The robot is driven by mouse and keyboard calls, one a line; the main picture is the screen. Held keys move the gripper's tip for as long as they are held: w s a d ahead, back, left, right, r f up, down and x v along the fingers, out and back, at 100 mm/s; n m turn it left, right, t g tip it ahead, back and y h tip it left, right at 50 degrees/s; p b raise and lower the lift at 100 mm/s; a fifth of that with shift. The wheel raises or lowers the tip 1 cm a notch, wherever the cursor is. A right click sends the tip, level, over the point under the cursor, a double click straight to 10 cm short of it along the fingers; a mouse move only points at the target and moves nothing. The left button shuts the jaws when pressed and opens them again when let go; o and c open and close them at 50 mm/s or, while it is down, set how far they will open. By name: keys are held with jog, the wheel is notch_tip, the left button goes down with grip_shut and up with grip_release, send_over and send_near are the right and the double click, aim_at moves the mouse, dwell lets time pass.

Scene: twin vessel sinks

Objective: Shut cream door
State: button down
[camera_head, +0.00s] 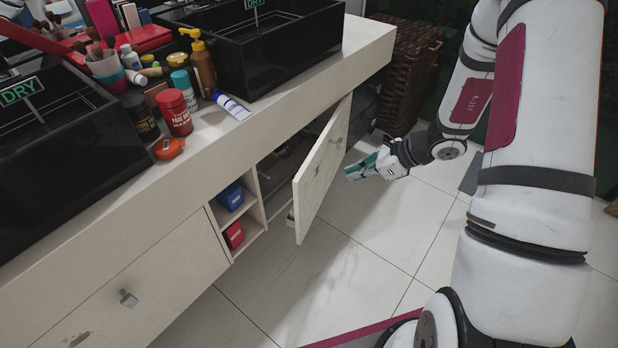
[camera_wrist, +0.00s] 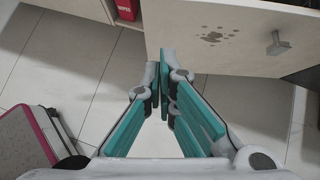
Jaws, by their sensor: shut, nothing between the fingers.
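The cream door (camera_head: 322,170) of the vanity cabinet stands open in the head view, swung out from the front with the dark cabinet inside showing behind it. It has a small metal handle near its far upper edge. In the wrist view the door (camera_wrist: 185,35) fills the upper right, with a dark smudge and the square handle (camera_wrist: 278,43). My gripper (camera_head: 352,172) is shut and empty, just to the right of the door's outer face. In the wrist view its teal fingertips (camera_wrist: 161,62) are near the door's lower edge; I cannot tell whether they touch.
Open shelves (camera_head: 245,215) hold a blue box (camera_head: 231,196) and a red box (camera_head: 234,235) left of the door. A closed drawer front (camera_head: 140,285) is further left. A wicker basket (camera_head: 405,75) stands behind. Bottles and black sinks (camera_head: 265,45) crowd the counter. The tiled floor (camera_head: 330,270) is clear.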

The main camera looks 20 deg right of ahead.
jog(key=f, duration=0.2)
jog(key=b, duration=0.4)
send_near(304, 185)
notch_tip(304, 185, down, 4)
jog(key=w+a, duration=0.1)
jog(key=a, duration=0.1)
jog(key=shift+w+a+r, duration=0.15)
jog(key=shift+w+a, duration=0.05)
jog(key=shift+w, duration=0.3)
jog(key=shift+w+a, duration=0.1)
